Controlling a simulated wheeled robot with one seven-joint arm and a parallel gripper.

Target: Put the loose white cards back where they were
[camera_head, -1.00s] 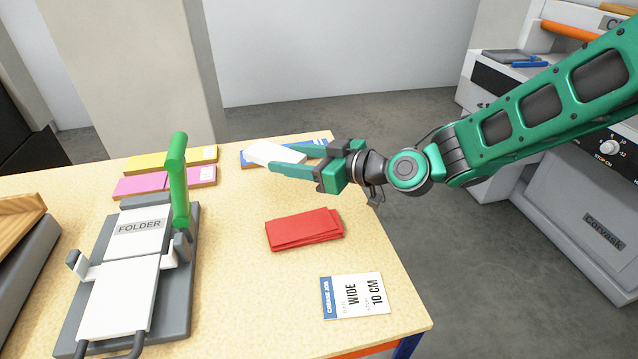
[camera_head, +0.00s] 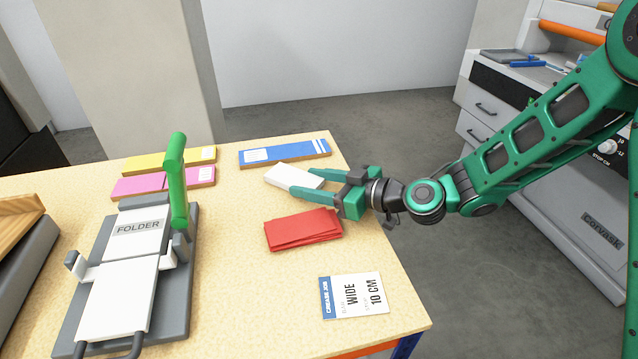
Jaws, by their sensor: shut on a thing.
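The white cards (camera_head: 290,178) form a small white stack toward the back right of the table. My gripper (camera_head: 306,185) is shut on them, with one green finger on the far side and one on the near side. The cards are between the blue board and the red cards. I cannot tell whether they touch the table. The blue board (camera_head: 300,150) with a white label lies flat at the back edge, with nothing on it. A stack of red cards (camera_head: 303,230) lies just in front of my gripper.
A grey folder machine (camera_head: 125,275) with a green lever (camera_head: 175,180) stands at the left. Yellow (camera_head: 180,159) and pink (camera_head: 140,185) boards lie behind it. A crease job card (camera_head: 352,296) lies near the front right edge. The table between folder and red cards is clear.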

